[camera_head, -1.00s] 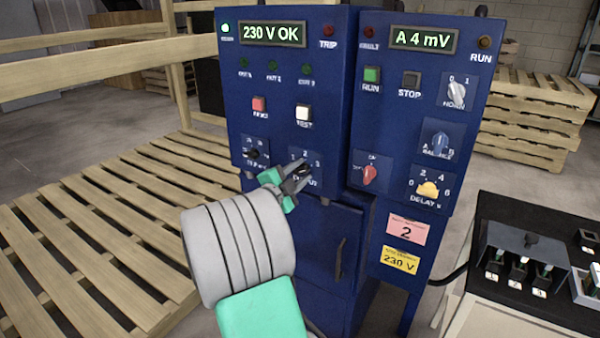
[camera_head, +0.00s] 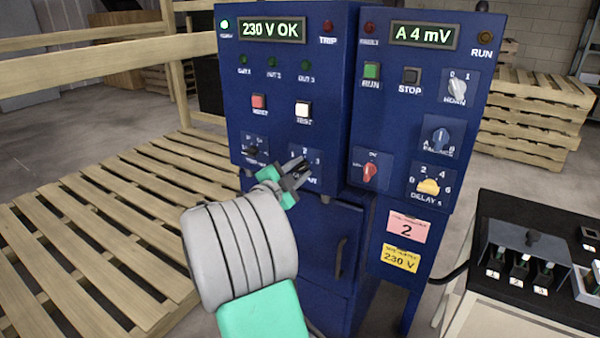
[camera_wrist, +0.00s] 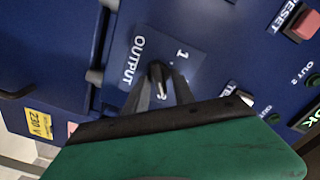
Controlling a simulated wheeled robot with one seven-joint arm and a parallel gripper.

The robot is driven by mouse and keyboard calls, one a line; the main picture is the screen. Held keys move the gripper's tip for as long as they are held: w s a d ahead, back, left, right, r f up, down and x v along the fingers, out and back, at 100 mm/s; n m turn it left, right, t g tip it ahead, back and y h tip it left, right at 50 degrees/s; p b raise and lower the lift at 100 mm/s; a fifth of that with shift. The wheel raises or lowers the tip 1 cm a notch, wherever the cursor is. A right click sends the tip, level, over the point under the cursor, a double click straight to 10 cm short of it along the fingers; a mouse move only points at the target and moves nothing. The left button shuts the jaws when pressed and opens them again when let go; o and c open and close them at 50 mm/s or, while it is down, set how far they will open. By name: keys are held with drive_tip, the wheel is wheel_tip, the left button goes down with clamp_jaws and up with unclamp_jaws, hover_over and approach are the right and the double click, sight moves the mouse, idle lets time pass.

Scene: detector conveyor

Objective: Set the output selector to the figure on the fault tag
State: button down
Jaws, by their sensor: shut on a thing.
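The output selector (camera_head: 303,167) is a small dark knob on the lower right of the blue left cabinet, on a plate with figures 1, 2 and 3. My gripper (camera_head: 297,176) is at this knob and shut on it, covering much of it. The wrist view shows the dark knob (camera_wrist: 156,71) between the fingers (camera_wrist: 157,95), beside the word OUTPUT and the figure 1. I cannot tell which figure its pointer meets. The pink fault tag (camera_head: 407,227) on the right cabinet's lower panel shows a 2.
A yellow tag (camera_head: 400,258) reading 230 V hangs below the pink one. Close by are a black knob (camera_head: 251,151) to the left, a red knob (camera_head: 369,171) to the right, and reset (camera_head: 259,102) and test (camera_head: 303,110) buttons above. A wooden pallet (camera_head: 80,240) lies at left.

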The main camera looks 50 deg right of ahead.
drive_tip(key=n+b, duration=0.2)
drive_tip(key=n, duration=0.3)
drive_tip(key=shift+w, duration=0.1)
drive_tip(key=n, duration=0.5)
drive_tip(key=shift+w+n+b, duration=0.15)
drive_tip(key=shift+n+b, duration=0.15)
idle(0.4)
drive_tip(key=c, duration=1.4)
unclamp_jaws()
drive_tip(key=shift+c, duration=0.2)
drive_tip(key=a, duration=0.7)
drive_tip(key=shift+s+a, duration=0.35)
drive_tip(key=shift+a, duration=0.05)
drive_tip(key=shift+a+r, duration=0.1)
